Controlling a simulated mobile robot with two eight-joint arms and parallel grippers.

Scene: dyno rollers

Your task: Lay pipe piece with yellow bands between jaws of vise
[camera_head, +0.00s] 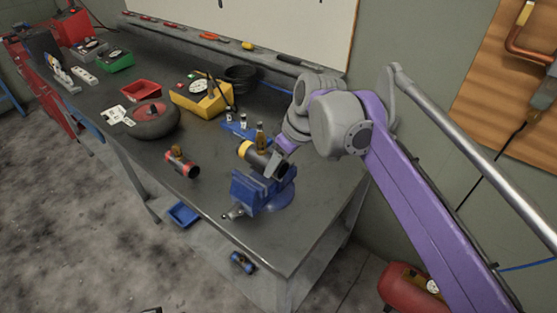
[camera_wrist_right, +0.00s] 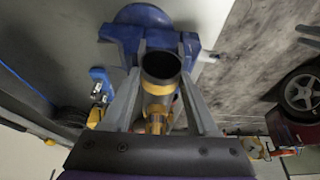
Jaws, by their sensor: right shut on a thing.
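The pipe piece with yellow bands (camera_head: 252,153) is dark with a yellow end band, and a brass fitting stands up from it. My right gripper (camera_head: 274,163) is shut on it. The wrist view shows the pipe's dark open end (camera_wrist_right: 161,66) between the two grey fingers (camera_wrist_right: 160,88). The blue vise (camera_head: 258,192) stands near the table's front right edge. The pipe is close to the vise jaws, just behind or above them in the head view; I cannot tell whether they touch. In the wrist view the blue vise (camera_wrist_right: 128,32) lies just past the pipe. My left gripper is not in view.
A red-banded pipe piece (camera_head: 181,164) lies left of the vise. A yellow box (camera_head: 200,95), a black coil (camera_head: 241,78) and a dark round tire-like object (camera_head: 152,119) stand further back. A blue tray (camera_head: 183,214) and blue-banded piece (camera_head: 242,262) are below the tabletop. The front middle is clear.

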